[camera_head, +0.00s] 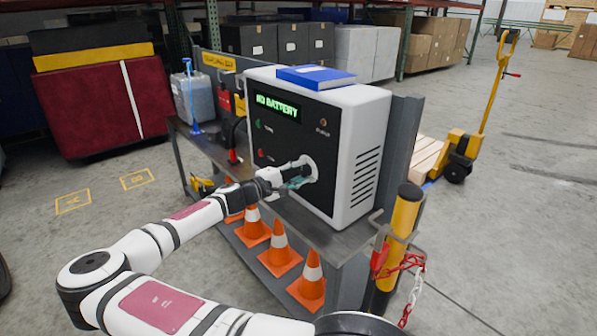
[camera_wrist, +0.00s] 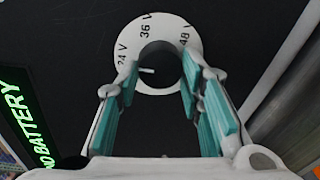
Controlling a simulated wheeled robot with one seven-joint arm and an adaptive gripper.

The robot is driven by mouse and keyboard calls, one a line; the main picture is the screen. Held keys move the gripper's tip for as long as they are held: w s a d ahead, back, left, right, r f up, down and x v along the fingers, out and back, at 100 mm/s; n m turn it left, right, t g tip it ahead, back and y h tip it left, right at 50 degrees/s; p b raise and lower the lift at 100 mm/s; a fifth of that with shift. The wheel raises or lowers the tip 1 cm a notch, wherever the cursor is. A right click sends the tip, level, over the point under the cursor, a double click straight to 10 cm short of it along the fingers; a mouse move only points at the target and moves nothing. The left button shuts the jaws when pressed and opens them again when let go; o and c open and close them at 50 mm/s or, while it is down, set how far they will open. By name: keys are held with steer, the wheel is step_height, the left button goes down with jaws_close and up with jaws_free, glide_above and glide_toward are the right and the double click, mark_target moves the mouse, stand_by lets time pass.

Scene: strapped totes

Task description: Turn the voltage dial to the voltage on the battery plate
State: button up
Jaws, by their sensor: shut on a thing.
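The white charger (camera_head: 372,115) with a black front panel stands on a grey bench. Its green display (camera_head: 278,106) reads "NO BATTERY". The voltage dial (camera_head: 314,165) is low on the panel; its white ring (camera_wrist: 147,19) shows 24 V, 36 V and 48 in the wrist view. The dark round knob (camera_wrist: 160,52) sits in the ring's middle. A short white mark lies at the knob's lower left, on the 24 V side. My gripper (camera_wrist: 160,75) is shut on the knob, teal pads at either side. I cannot make out a battery plate.
A blue book (camera_head: 316,77) lies on the charger. A grey canister (camera_head: 193,98) stands at the bench's left end. Orange cones (camera_head: 281,250) are on the lower shelf. A yellow post (camera_head: 402,225) with a chain stands at the right front.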

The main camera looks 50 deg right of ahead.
stand_by(0.4)
steer(key=o, duration=1.2)
steer(key=shift+c, duration=0.2)
steer(key=f+v, duration=0.1)
steer(key=v, duration=1.1)
steer(key=shift+r, duration=0.5)
